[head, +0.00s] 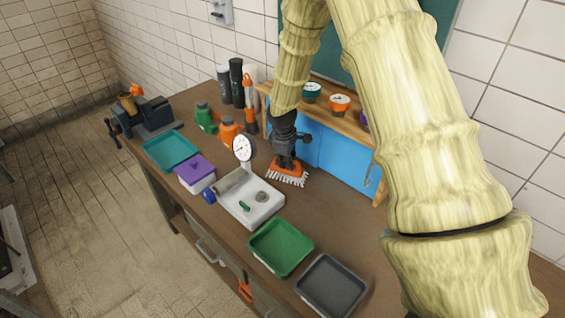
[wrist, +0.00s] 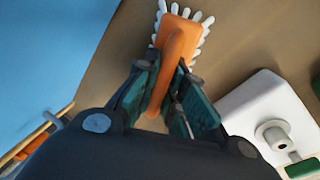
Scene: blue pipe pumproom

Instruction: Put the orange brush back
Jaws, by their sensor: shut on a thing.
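The orange brush (head: 289,170) has an orange back and handle and white bristles pointing down. It is at the workbench's middle, in front of the blue panel and behind the white scale. My gripper (head: 284,158) comes down from above and is shut on the brush's handle. In the wrist view the brush (wrist: 178,35) shows its orange handle between the two dark green fingers of my gripper (wrist: 168,98). White bristles stick out around its far end. I cannot tell whether the bristles touch the bench top.
A white scale (head: 262,208) with a dial stands in front of the brush. A green tray (head: 281,262), a grey tray (head: 331,302), a teal tray (head: 150,149) and a purple-lidded box (head: 197,186) line the front. Bottles and a wooden shelf (head: 352,128) stand behind.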

